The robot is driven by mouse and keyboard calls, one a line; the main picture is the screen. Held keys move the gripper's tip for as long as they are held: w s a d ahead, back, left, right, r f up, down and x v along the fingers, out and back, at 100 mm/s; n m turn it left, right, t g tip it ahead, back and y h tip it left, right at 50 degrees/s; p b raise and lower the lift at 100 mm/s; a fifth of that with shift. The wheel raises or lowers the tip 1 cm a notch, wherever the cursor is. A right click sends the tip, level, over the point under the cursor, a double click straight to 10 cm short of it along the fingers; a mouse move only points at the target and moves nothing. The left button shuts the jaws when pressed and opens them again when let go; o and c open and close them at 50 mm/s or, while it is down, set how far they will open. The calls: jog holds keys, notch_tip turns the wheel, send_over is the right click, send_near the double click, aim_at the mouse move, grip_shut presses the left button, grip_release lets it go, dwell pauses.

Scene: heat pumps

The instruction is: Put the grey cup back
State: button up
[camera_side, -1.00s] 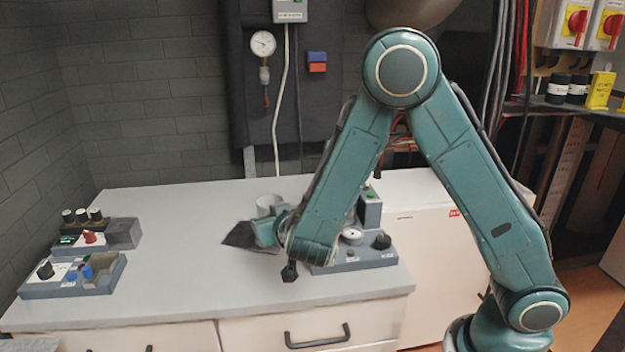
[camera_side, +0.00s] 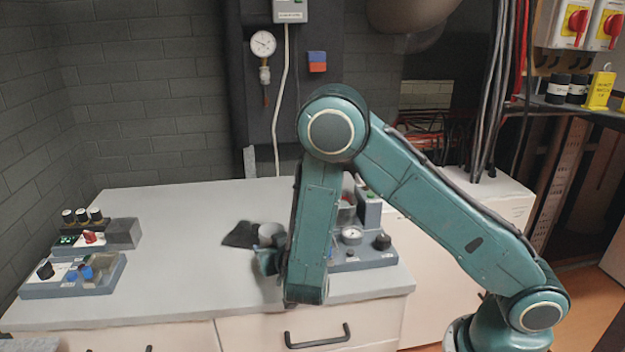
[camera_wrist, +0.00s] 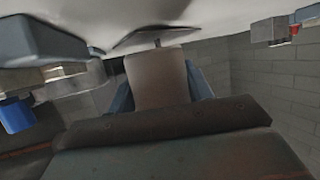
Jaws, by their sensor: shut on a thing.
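The grey cup (camera_side: 268,235) is in my gripper (camera_side: 267,262), above the front middle of the worktop in the side view. In the wrist view the cup (camera_wrist: 157,78) fills the space between the two blue-grey fingers (camera_wrist: 160,90), which are shut on it. The cup appears roughly upright in the side view. Whether its base touches the worktop, I cannot tell.
The worktop (camera_side: 170,245) is clear to the left. Control boxes with knobs stand at its left end (camera_side: 75,276). Another control panel with a gauge (camera_side: 365,255) stands close right of my arm. The front edge with drawers (camera_side: 310,330) is near.

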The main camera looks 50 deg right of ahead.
jog(key=shift+f, duration=1.85)
jog(key=shift+f, duration=0.1)
jog(key=o, duration=1.1)
jog(key=v, duration=1.2)
